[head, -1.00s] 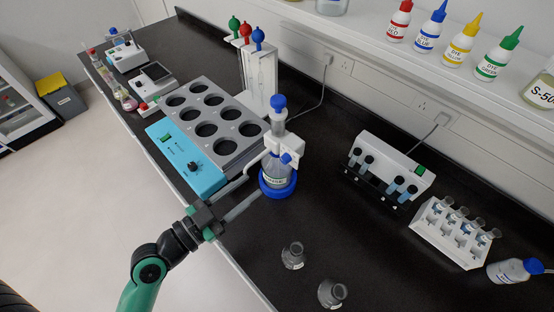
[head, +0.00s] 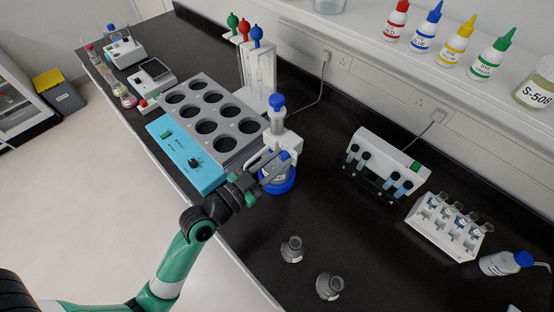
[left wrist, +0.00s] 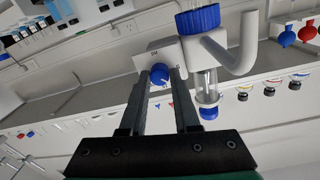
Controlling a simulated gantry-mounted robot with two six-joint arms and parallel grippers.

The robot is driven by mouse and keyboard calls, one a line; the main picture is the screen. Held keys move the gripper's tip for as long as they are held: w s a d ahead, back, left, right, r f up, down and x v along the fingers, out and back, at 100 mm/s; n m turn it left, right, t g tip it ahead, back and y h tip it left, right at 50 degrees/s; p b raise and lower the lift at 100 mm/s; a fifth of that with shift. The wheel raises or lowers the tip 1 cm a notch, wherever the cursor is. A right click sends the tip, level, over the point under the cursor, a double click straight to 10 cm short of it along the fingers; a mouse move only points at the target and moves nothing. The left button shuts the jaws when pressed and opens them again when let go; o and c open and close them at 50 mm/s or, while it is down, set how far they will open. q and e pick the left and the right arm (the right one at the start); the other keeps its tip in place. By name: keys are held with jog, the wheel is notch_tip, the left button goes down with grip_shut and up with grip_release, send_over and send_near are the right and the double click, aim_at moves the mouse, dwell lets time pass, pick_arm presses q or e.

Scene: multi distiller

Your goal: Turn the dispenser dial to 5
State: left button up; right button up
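The dispenser is a white head with a blue top cap (head: 277,101) on a bottle with a blue base ring (head: 278,186), standing on the black bench in the head view. Its blue dial (left wrist: 160,76) shows in the left wrist view on the white dispenser body (left wrist: 165,52). The dial's number marks are too small to read. My left gripper (head: 284,160) reaches in from the left at dial height. In the left wrist view its two fingers (left wrist: 162,80) are drawn in, one on each side of the dial, and look shut on it. My right gripper is not in view.
A grey rack with round holes (head: 215,115) and a blue-fronted unit (head: 187,160) stand left of the dispenser. Two small dark flasks (head: 292,249) stand in front. A white tube device (head: 388,165) and white vial rack (head: 448,225) stand to the right.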

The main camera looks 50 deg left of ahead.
pick_arm(q)
grip_shut()
jog(key=shift+n, duration=0.4)
jog(key=n+p, duration=0.1)
jog(key=n, duration=0.1)
jog(key=shift+n, duration=0.4)
jog(key=n+p, duration=0.2)
jog(key=n, duration=0.3)
jog(key=shift+n, duration=0.4)
jog(key=o, duration=0.6)
grip_release()
jog(key=shift+c, duration=0.2)
